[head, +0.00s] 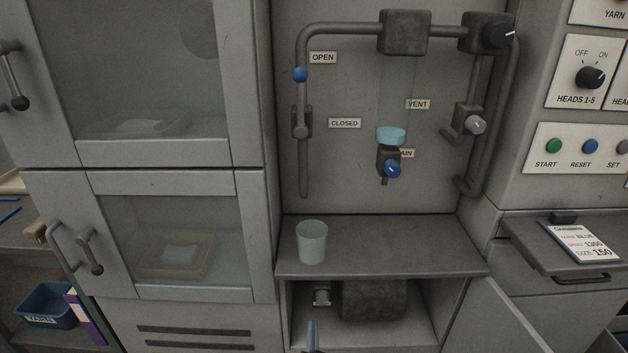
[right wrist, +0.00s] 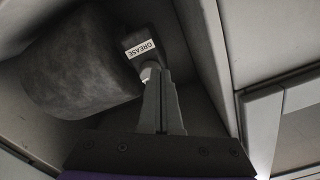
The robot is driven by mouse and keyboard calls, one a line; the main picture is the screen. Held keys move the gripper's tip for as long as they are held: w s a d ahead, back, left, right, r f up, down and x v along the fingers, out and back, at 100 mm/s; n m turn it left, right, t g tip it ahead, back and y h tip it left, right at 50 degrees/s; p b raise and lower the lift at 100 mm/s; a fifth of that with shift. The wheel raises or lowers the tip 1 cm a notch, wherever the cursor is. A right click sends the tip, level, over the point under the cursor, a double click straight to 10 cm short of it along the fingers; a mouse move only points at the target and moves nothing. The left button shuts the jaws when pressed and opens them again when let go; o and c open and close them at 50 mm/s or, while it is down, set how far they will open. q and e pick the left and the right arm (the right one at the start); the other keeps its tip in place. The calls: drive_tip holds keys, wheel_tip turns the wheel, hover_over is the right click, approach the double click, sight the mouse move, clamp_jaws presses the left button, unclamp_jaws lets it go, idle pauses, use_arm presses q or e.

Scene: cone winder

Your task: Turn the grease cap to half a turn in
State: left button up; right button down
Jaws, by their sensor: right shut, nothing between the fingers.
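The grease cap (head: 321,293) is a small pale knob on a fitting in the open lower compartment, left of a dark rounded housing (head: 375,300). In the right wrist view the cap (right wrist: 150,70) shows as a pale piece just below the GREASE label (right wrist: 139,49), partly hidden by my fingers. My right gripper (head: 311,324) comes up from the bottom edge of the head view, just below the cap. In the wrist view my right gripper (right wrist: 155,85) is shut and empty, its tips at the cap; I cannot tell whether they touch. My left gripper is not in view.
A shelf (head: 400,245) with a clear cup (head: 312,242) stands above the compartment. An open door (head: 495,320) hangs at its right. Pipes with a blue-knobbed lever (head: 300,75) are above. Glass-doored cabinets (head: 150,180) stand left.

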idle(0.3)
drive_tip(key=m+p, duration=0.2)
drive_tip(key=m, duration=2.7)
approach(321, 302)
wheel_tip(321, 302, up, 3)
drive_tip(key=w, duration=0.1)
drive_tip(key=shift+m, duration=0.5)
drive_tip(key=shift+w+a+f+p, duration=0.1)
drive_tip(key=shift+w+a+p, duration=0.15)
drive_tip(key=shift+w, duration=1.5)
drive_tip(key=shift+w+a+p, duration=0.2)
drive_tip(key=shift+w, duration=1.55)
drive_tip(key=shift+d+f, duration=0.1)
drive_tip(key=shift+f, duration=0.15)
drive_tip(key=shift+d+r+b, duration=0.1)
drive_tip(key=shift+d+b, duration=0.25)
drive_tip(key=shift+b, duration=0.1)
